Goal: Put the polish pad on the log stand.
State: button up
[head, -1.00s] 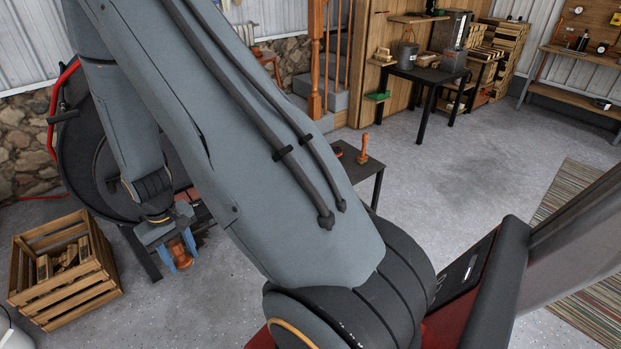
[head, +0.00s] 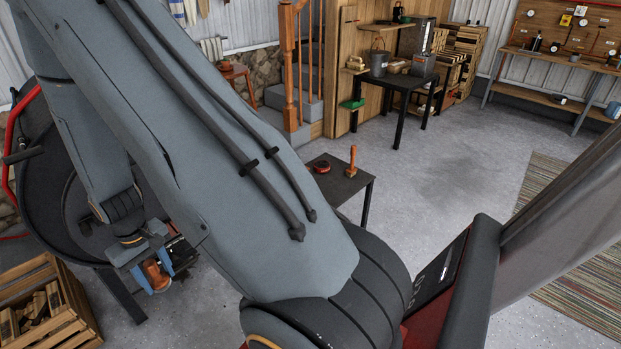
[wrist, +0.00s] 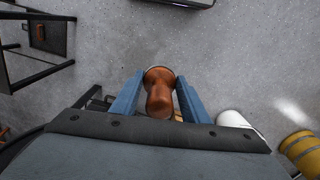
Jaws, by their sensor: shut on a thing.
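The polish pad, a copper-brown knobbed piece (head: 157,275), is between the fingers of my gripper (head: 154,271) at the lower left. In the wrist view the pad (wrist: 160,90) is pinched between two blue fingers (wrist: 155,95), above the floor. A low black table (head: 340,186), which I take for the log stand, is at the middle of the head view. A red round item (head: 321,167) and an upright orange-handled tool (head: 352,161) stand on it. My gripper is left of this table and apart from it. My arm hides part of the space between.
A slatted crate of wood pieces (head: 68,322) is at the lower left, near the large black barrel stove (head: 45,170). A black table with a bucket (head: 400,82) stands farther back. Grey floor is open right of the low table.

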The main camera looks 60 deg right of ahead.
aim_at(339, 188)
jog(key=z, duration=0.45)
jog(key=i, duration=1.3)
jog(key=z, duration=1.75)
jog(key=i, duration=0.7)
jog(key=z, duration=0.75)
